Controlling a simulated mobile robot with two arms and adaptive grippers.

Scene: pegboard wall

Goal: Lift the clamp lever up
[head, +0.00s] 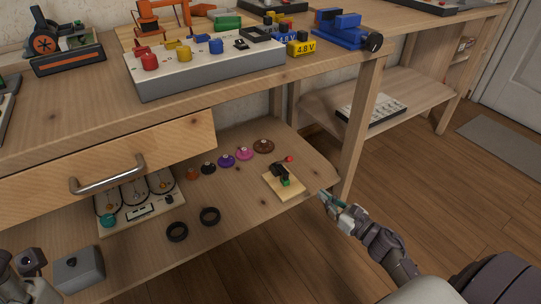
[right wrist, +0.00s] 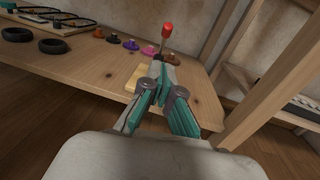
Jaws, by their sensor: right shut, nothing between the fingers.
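The clamp (head: 284,177) is a small black and green piece on a pale wooden block on the lower shelf. Its lever ends in a red tip (head: 289,159), pointing up and to the right. In the right wrist view the red tip (right wrist: 167,30) stands just beyond my fingers, which hide most of the clamp. My right gripper (head: 322,194) is shut and empty, at the shelf's right front edge, right of the clamp and apart from it. My left gripper (head: 27,264) shows partly at the lower left; its fingers are unclear.
The workbench top with a drawer (head: 107,166) overhangs the lower shelf (head: 240,185). A table leg (head: 360,125) stands right of the clamp. Floor is open at the right.

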